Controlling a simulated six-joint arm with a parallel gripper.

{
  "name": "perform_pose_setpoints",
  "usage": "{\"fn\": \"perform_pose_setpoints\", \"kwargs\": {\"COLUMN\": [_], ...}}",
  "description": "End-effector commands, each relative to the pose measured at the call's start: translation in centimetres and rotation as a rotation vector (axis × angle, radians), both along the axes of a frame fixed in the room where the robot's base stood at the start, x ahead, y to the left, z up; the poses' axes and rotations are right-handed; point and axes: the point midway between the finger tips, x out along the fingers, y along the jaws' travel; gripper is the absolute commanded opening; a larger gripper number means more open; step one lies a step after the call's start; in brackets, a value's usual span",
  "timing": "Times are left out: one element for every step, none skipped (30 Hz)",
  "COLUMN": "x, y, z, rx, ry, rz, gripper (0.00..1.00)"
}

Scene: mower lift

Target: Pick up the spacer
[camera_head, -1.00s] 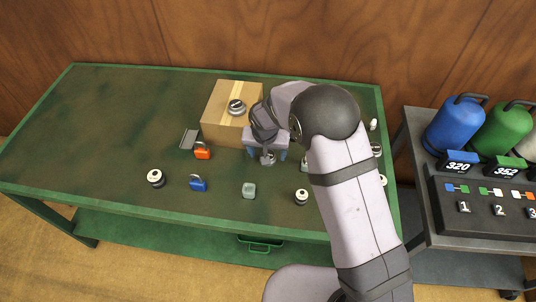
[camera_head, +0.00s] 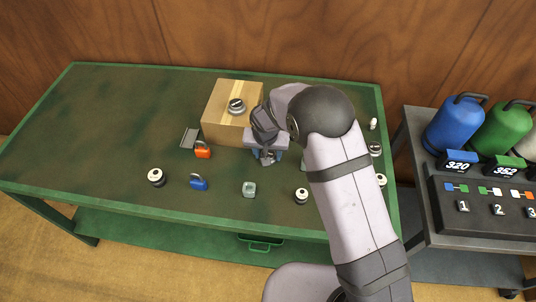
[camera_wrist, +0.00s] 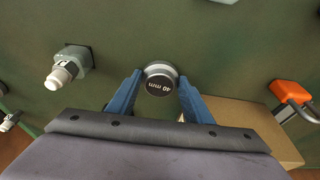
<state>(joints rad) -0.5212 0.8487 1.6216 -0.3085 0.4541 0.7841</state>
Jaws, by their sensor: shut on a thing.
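The spacer (camera_wrist: 159,80) is a short round dark disc with a pale metal rim, marked "40 mm" on its face. In the wrist view it sits between the tips of my gripper's two blue fingers (camera_wrist: 160,84), and the gripper is shut on it. In the head view my gripper (camera_head: 268,158) is over the green table, just in front of the cardboard box's right side. The spacer cannot be made out clearly there, and my arm hides part of the table to the right.
The cardboard box (camera_head: 216,130) carries a round metal piece (camera_head: 236,106). An orange padlock (camera_head: 202,152), a blue padlock (camera_head: 199,183), a grey-green block (camera_head: 249,189) and white-topped cylinders (camera_head: 156,178) stand around. A cart (camera_head: 430,240) with canisters is at right. The table's left is clear.

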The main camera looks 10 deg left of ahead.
Motion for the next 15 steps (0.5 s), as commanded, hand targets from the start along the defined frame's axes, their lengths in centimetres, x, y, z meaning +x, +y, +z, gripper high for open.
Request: {"fn": "perform_pose_setpoints", "kwargs": {"x": [0.1, 0.1, 0.1, 0.1, 0.1, 0.2, 0.1, 0.2, 0.2, 0.2, 0.2, 0.1, 0.2, 0.2, 0.1], "y": [0.1, 0.1, 0.1, 0.1, 0.1, 0.1, 0.1, 0.1, 0.1, 0.1, 0.1, 0.1, 0.1, 0.1, 0.1], "z": [0.3, 0.5, 0.9, 1.1, 1.4, 2.0, 2.4, 2.9, 3.6, 4.1, 4.6, 5.3, 5.8, 6.3, 6.9], "rx": [0.002, 0.002, 0.003, 0.003, 0.002, 0.003, 0.003, 0.004, 0.004, 0.004, 0.004, 0.004, 0.004, 0.003, 0.004], "ry": [-0.003, -0.004, -0.005, -0.005, -0.004, -0.006, -0.006, -0.006, -0.007, -0.007, -0.007, -0.006, -0.007, -0.006, -0.006], "rz": [0.001, 0.0, 0.0, 0.0, 0.0, 0.0, 0.0, 0.0, -0.001, -0.001, 0.0, 0.0, 0.0, -0.001, -0.001], "gripper": [0.19, 0.19, 0.19, 0.19, 0.19, 0.19, 0.19, 0.19, 0.19, 0.19, 0.19, 0.19, 0.19, 0.19, 0.19]}}
